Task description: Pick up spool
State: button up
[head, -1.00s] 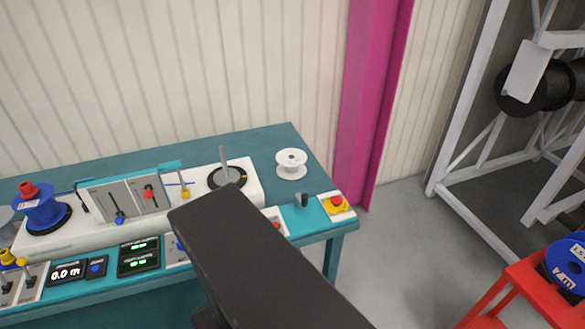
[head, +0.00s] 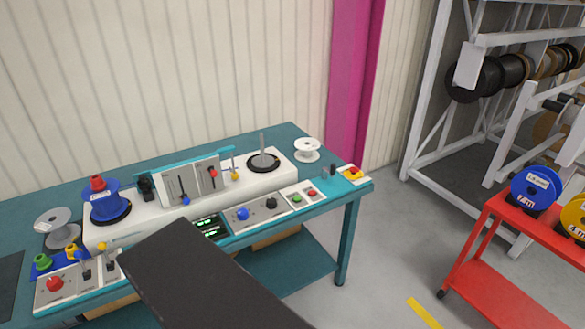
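Several spools are in the head view; I cannot tell which one the task means. An empty white spool (head: 307,149) stands at the right back of the teal bench. A grey-white spool (head: 56,226) stands at the bench's left. A blue spool (head: 536,187) stands on the red cart at the right, and another spool is cut off at the edge. My dark arm link crosses the lower middle. My gripper is not in view.
The teal bench (head: 357,188) carries a white machine (head: 152,216) with an upright spindle (head: 262,145) on a bare black disc. The red cart (head: 497,272) stands to its right, with open floor between. A white rack (head: 424,115) with reels is behind.

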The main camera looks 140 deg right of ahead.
aim_at(307, 150)
jog(key=i, duration=0.7)
jog(key=z, duration=1.95)
jog(key=k, duration=0.15)
jog(key=z, duration=3)
jog(key=i, duration=0.5)
jog(key=z, duration=0.25)
jog(key=k, duration=0.6)
jog(key=u, duration=0.2)
jog(key=i, duration=0.6)
jog(key=z, duration=0.05)
